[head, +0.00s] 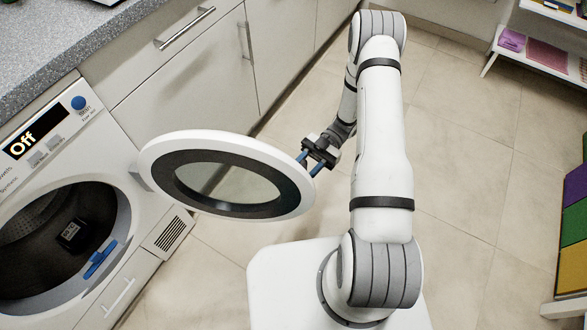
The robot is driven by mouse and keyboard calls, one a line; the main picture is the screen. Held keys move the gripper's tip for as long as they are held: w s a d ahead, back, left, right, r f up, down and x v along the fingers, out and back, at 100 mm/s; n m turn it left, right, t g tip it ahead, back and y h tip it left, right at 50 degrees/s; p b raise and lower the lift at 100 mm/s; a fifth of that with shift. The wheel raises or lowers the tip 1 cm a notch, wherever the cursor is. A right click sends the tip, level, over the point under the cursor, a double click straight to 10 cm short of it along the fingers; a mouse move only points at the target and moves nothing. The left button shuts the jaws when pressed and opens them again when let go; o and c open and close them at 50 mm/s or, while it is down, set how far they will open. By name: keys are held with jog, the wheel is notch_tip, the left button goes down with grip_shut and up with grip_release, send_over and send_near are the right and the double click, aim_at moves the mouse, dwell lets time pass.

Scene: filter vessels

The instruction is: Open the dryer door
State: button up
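The dryer (150,268) stands at the left, white, with a display reading "Off". Its round door (228,144) has a white rim, a dark ring and a clear pane. The door stands swung wide open, out to the right of the dryer's round opening (123,225). My gripper (306,166) is at the door's right edge, far from the hinge side. Its two blue fingers are apart, with a gap between them. Whether they touch the rim cannot be told.
A blue part (100,260) sits at the opening's lower lip, and a small dark labelled piece (71,235) shows inside the drum. White cabinets (190,85) and a speckled counter (62,40) stand behind. Shelves (540,50) stand at right. Tiled floor (465,180) is clear right of my arm.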

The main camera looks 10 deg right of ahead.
jog(key=v, duration=0.8)
jog(key=shift+p, duration=0.45)
jog(key=shift+a, duration=0.1)
